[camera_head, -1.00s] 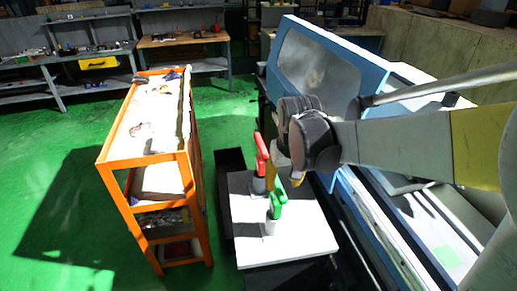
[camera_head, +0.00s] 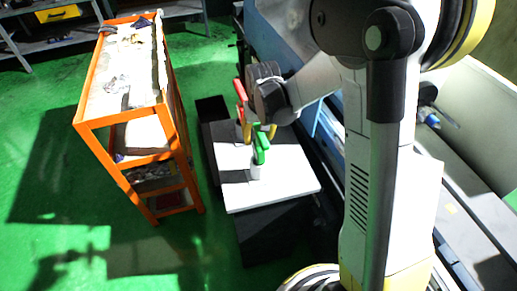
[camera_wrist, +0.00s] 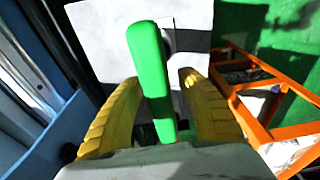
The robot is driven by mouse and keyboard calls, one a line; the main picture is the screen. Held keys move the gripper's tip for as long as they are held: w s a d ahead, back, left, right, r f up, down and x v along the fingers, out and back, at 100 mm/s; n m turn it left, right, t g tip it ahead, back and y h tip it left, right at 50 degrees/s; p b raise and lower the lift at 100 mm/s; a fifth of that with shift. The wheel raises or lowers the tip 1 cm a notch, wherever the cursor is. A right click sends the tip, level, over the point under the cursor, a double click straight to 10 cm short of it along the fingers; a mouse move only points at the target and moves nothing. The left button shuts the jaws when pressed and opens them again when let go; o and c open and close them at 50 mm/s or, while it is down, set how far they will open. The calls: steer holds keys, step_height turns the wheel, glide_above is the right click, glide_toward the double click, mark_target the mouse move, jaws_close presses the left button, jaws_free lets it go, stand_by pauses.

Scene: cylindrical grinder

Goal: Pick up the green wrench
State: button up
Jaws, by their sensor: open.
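The green wrench (camera_head: 261,149) stands upright in a pale holder (camera_head: 256,170) on a white tabletop (camera_head: 285,178). In the wrist view the green wrench (camera_wrist: 150,70) lies between the two yellow fingers of my gripper (camera_wrist: 158,82). Gaps show on both sides of it, so the fingers are apart from it. In the head view my gripper (camera_head: 258,131) is at the wrench, with its yellow fingers pointing down. My gripper is open. The wrist housing covers the near end of the wrench in the wrist view.
An orange shelf cart (camera_head: 122,158) stands to the left. A blue machine (camera_head: 283,40) is behind and to the right. Green floor lies open at the left.

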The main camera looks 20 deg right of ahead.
steer(key=shift+f, duration=0.45)
steer(key=shift+c, duration=0.4)
jaws_close()
steer(key=shift+r, duration=0.2)
